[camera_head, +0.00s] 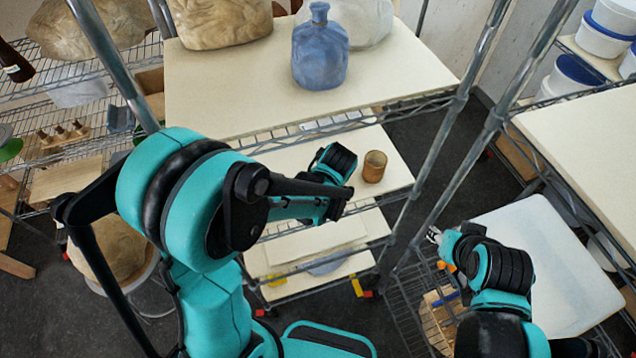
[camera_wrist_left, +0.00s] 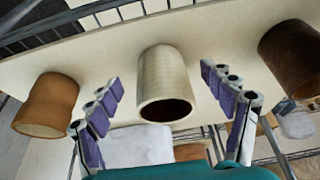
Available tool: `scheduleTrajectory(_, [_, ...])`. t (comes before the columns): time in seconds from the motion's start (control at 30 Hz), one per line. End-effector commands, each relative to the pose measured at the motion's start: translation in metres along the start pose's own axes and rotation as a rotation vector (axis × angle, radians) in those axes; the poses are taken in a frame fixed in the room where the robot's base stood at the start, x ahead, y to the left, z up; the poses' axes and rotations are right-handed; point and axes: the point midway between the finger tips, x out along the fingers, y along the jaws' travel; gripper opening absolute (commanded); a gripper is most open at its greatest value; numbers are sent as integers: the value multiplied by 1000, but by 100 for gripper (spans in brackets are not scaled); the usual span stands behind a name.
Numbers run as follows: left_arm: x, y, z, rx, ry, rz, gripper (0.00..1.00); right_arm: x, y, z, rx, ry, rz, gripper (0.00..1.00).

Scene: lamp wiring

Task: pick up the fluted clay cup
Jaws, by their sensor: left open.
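In the left wrist view a pale cream cup (camera_wrist_left: 165,85) with fine ribbing, seemingly the fluted clay cup, stands between the spread fingers of my left gripper (camera_wrist_left: 160,82). The fingers are open, with a gap on each side of the cup. In the head view my left wrist (camera_head: 335,163) is over the middle shelf and hides this cup and the fingers. My right gripper (camera_head: 434,236) is low at the right, away from the cups; its fingers are too small to read.
A brown cup (camera_wrist_left: 48,104) stands left and a darker brown cup (camera_wrist_left: 293,58) right in the wrist view. The head view shows one brown cup (camera_head: 374,166) beside my left wrist. The upper shelf board (camera_head: 400,72) holds a blue bottle (camera_head: 320,50). Metal posts stand right.

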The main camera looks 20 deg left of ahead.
Motion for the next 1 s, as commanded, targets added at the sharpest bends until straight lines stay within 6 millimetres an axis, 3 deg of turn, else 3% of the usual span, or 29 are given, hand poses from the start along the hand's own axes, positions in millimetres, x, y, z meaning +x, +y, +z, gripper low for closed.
scheduleTrajectory(0.2, [13, -1, -33, -4, 0, -2, 81, -5, 0, -4, 0, 0, 0, 40])
scheduleTrajectory(0.4, [40, 0, -32, 0, 1, 0, 81, -2, 0, -1, 0, 0, 0, 40])
scheduleTrajectory(0.67, [43, 0, -31, 1, 0, 0, 81, -2, 0, -1, 0, 0, 0, 40])
scheduleTrajectory(0.7, [43, 0, -31, 1, 0, 0, 79, -2, 0, -1, 0, 0, 0, 40])
scheduleTrajectory(0.93, [43, 0, -31, 0, 0, 0, 18, -2, 0, -1, 0, 0, 0, 40])
scheduleTrajectory(1.0, [43, 0, -31, 0, 0, 0, 17, -2, 0, -1, 0, 0, 0, 40])
